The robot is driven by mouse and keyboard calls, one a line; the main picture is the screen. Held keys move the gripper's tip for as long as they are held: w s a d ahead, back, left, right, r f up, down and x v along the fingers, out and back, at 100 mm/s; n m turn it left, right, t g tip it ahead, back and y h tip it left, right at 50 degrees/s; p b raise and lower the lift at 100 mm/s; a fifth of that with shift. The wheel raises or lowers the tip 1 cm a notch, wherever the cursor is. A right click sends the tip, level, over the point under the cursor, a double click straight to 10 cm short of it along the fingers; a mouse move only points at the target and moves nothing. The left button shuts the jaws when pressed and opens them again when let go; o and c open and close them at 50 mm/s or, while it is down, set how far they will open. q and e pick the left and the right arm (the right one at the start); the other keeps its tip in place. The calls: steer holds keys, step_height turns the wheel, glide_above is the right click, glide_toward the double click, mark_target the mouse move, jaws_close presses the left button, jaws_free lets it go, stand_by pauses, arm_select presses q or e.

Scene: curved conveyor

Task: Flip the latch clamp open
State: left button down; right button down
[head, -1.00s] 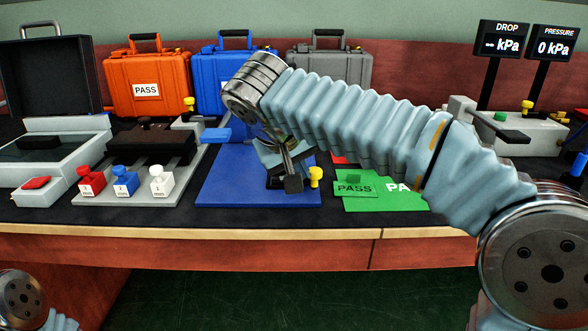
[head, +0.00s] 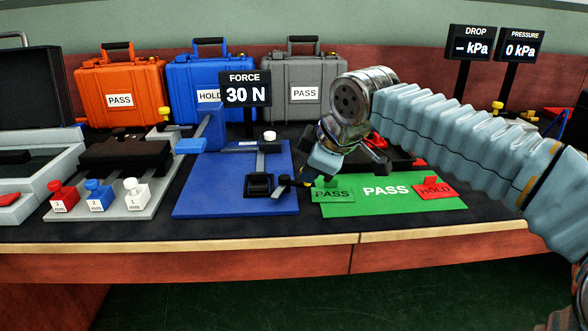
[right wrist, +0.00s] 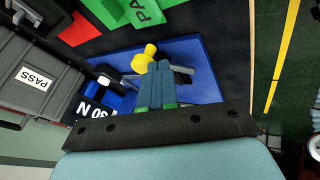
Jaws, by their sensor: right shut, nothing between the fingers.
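The latch clamp (head: 260,185) is a dark metal and black piece on a blue base plate (head: 200,200), with a black-ended lever (head: 283,181) at its right side. A bar with a white round cap (head: 270,135) stands behind it. A yellow knob (head: 306,186) shows at the plate's right edge and in the right wrist view (right wrist: 145,56). My right gripper (head: 309,175) is shut and empty, just right of the clamp and close to the yellow knob. Its fingers (right wrist: 166,68) hide part of the clamp in the right wrist view. My left gripper is out of view.
A FORCE display (head: 245,90) reading 30 N stands behind the plate. A green PASS mat (head: 385,203) with a red HOLD card (head: 436,190) lies to the right. Orange, blue and grey cases line the back.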

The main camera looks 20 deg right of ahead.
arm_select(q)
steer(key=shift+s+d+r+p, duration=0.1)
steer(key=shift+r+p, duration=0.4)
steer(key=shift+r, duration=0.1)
arm_select(e)
steer(key=shift+w+d, duration=0.4)
steer(key=shift+d, duration=0.2)
steer(key=shift+w+d, duration=0.35)
steer(key=shift+d, duration=0.25)
steer(key=shift+d, duration=0.1)
